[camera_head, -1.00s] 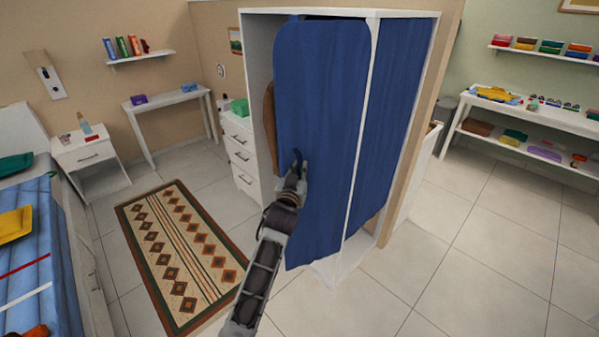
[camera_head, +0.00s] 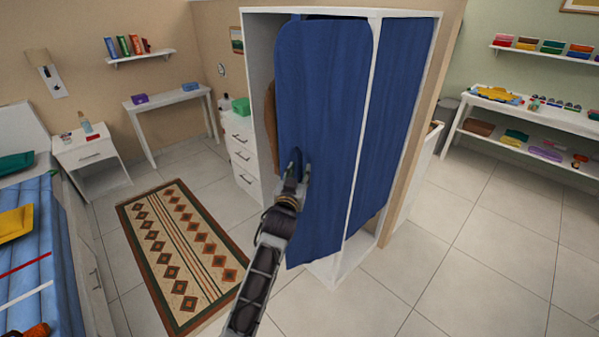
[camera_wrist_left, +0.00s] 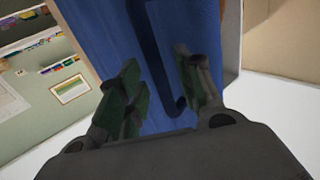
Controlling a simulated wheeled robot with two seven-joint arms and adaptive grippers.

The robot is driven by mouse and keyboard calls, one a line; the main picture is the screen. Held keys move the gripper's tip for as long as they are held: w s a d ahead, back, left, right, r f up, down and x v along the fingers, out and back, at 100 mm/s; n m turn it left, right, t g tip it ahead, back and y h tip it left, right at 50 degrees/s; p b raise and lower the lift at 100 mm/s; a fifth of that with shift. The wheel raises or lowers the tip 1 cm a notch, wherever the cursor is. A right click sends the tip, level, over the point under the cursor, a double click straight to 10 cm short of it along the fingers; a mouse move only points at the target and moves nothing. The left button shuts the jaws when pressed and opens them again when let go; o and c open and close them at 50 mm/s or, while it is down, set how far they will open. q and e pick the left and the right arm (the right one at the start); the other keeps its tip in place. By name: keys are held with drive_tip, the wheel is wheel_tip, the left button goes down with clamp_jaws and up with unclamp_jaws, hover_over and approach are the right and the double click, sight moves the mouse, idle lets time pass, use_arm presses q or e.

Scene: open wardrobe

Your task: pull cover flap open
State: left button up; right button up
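The blue cover flap (camera_head: 322,100) hangs over the left part of the white wardrobe frame (camera_head: 410,14). Its left edge stands away from the frame, and a dark gap with something brown shows behind it. My left gripper (camera_head: 298,167) is at this left edge, around mid-height. In the left wrist view, the two fingers (camera_wrist_left: 160,90) are apart, and the blue cloth (camera_wrist_left: 95,30) fills the view beyond and between them. A darker blue strip with a curved end (camera_wrist_left: 165,70) lies between the fingers. I cannot tell whether they touch it. My right gripper is not in view.
A second blue panel (camera_head: 398,110) covers the wardrobe's right part. A white drawer unit (camera_head: 240,150) stands left of the wardrobe. A patterned rug (camera_head: 180,255) lies on the floor, with a bed (camera_head: 45,240) further left. The tiled floor at right is clear.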

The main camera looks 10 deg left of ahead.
use_arm(q)
drive_tip(key=s, duration=1)
drive_tip(key=shift+s+a, duration=0.15)
drive_tip(key=shift+s, duration=0.05)
idle(0.5)
